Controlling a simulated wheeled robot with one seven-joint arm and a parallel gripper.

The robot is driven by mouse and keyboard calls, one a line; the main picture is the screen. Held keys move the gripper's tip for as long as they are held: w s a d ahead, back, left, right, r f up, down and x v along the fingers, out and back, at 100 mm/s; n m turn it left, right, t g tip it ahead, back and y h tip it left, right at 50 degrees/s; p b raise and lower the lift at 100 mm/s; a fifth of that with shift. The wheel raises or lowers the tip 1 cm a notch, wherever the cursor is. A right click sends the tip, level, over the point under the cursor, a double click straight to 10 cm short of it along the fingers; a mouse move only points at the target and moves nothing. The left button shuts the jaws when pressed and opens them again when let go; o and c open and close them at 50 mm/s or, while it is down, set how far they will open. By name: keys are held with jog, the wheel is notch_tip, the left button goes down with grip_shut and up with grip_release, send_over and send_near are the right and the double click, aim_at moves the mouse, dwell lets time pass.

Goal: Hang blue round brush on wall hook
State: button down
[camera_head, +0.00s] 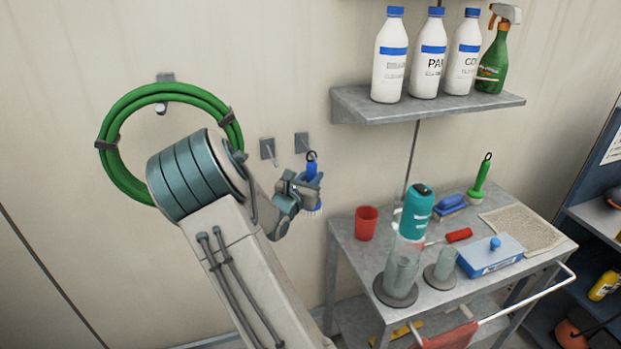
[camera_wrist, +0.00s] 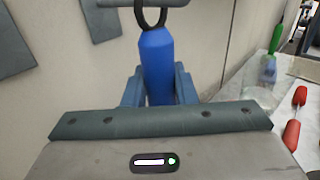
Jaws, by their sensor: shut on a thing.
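The blue round brush (camera_head: 312,170) is upright in my gripper (camera_head: 306,186), its dark hanging loop at the top and pale bristles below. In the wrist view, its blue handle (camera_wrist: 157,60) stands between the two fingers of my gripper (camera_wrist: 158,88), which is shut on it. Two grey wall hooks show in the head view, a left hook (camera_head: 268,148) and a right hook (camera_head: 301,142). The loop is close to the right hook. In the wrist view a grey bar (camera_wrist: 178,3) crosses at the loop; I cannot tell whether the loop is around it.
A green hose (camera_head: 117,171) hangs on the wall at left. A shelf (camera_head: 430,106) with several bottles is at upper right. Below it, a metal cart (camera_head: 350,250) holds a red cup (camera_head: 366,223), a teal-topped bottle (camera_head: 416,212) and a green brush (camera_head: 481,178).

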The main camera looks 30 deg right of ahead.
jog(key=c, duration=1.1)
grip_release()
jog(key=b+v, duration=0.2)
jog(key=v, duration=1.1)
jog(key=shift+s+a, duration=0.15)
jog(key=shift+a, duration=0.2)
jog(key=s+f+m+g+y, duration=0.2)
jog(key=s+m+g+y, duration=0.55)
jog(key=s+m, duration=0.8)
jog(key=s+a+r+m+y, duration=0.1)
jog(key=s+a+m+y, duration=0.2)
jog(key=a, duration=0.5)
jog(key=s+a+r+m+t+y, duration=0.1)
jog(key=s+a+r+m+y, duration=0.1)
jog(key=a+m+y, duration=0.3)
jog(key=s+a, duration=0.1)
jog(key=a, duration=0.2)
jog(key=shift+s+r+m, duration=0.3)
jog(key=shift+s+m, duration=0.05)
jog(key=shift+s, duration=0.05)
